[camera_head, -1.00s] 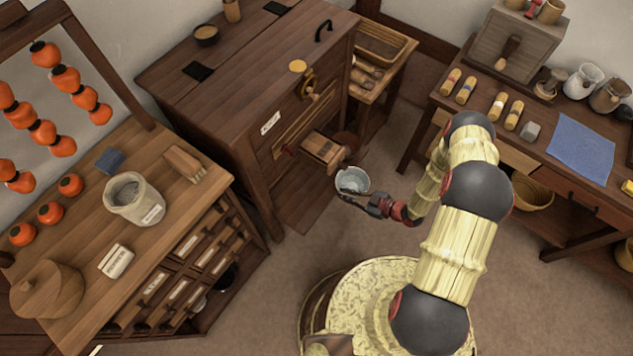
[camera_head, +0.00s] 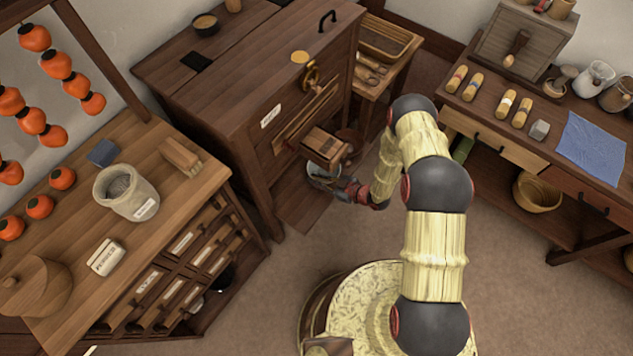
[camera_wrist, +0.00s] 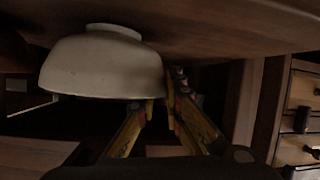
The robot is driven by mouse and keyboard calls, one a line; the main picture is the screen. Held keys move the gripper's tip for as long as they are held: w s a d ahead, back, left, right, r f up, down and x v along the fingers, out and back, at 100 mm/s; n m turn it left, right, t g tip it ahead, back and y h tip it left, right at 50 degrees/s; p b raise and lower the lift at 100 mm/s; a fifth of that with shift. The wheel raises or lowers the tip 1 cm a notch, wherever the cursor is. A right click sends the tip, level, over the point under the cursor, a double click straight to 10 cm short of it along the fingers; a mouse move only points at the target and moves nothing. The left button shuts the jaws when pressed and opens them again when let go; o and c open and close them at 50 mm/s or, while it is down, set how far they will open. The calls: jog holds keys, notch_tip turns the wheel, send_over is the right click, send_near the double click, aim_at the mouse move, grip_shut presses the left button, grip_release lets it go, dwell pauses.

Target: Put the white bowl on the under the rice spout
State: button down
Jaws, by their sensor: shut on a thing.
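The white bowl (camera_wrist: 100,68) is held by its rim in my gripper, and it appears upside down in the wrist view because that camera is turned over. In the head view the bowl (camera_head: 318,171) shows only in part, below the wooden rice spout (camera_head: 325,146) on the front of the tall dark cabinet. The spout hides some of the bowl. My gripper (camera_wrist: 160,103) is shut on the bowl's edge, and in the head view my gripper (camera_head: 335,183) is just right of it. I cannot tell how far the bowl is above the wooden base board.
A wooden base board (camera_head: 303,207) lies at the cabinet's foot. The dark cabinet (camera_head: 255,100) rises behind the spout. A drawer bench (camera_head: 210,180) stands at left, and a table with a blue cloth (camera_head: 592,148) at right. Floor (camera_head: 330,238) in front is clear.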

jog(key=shift+f, duration=0.35)
jog(key=shift+f, duration=0.2)
jog(key=c, duration=2)
grip_release()
jog(key=shift+c, duration=0.2)
jog(key=shift+o, duration=0.6)
jog(key=shift+r, duration=0.15)
